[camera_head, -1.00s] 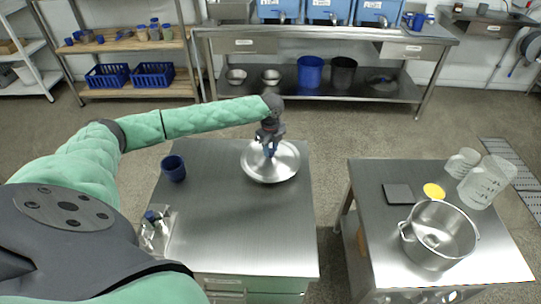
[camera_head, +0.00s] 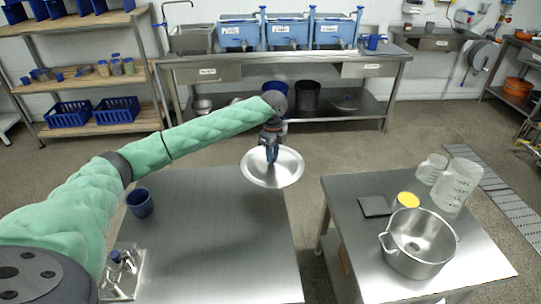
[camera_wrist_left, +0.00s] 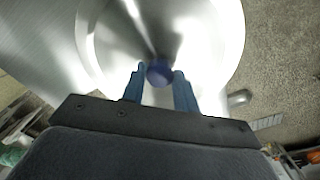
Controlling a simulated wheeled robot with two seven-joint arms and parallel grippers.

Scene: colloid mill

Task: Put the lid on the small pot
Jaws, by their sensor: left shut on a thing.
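The lid (camera_head: 286,170) is a shiny round metal disc with a blue knob. My left gripper (camera_head: 272,152) is shut on the lid's knob and holds the lid near the far right corner of the left table. In the left wrist view, the gripper's blue fingers (camera_wrist_left: 159,88) are on either side of the blue knob (camera_wrist_left: 159,73), with the lid (camera_wrist_left: 205,40) beyond. The small pot (camera_head: 418,245) is an open steel pot with side handles on the right table, well to the right of the lid. My right gripper is not in view.
A blue cup (camera_head: 140,203) and a metal tray with small items (camera_head: 122,280) are on the left table (camera_head: 225,240). On the right table (camera_head: 345,205) are a dark square plate (camera_head: 375,206), a yellow-topped container (camera_head: 407,200) and clear beakers (camera_head: 455,185). A floor gap separates the tables.

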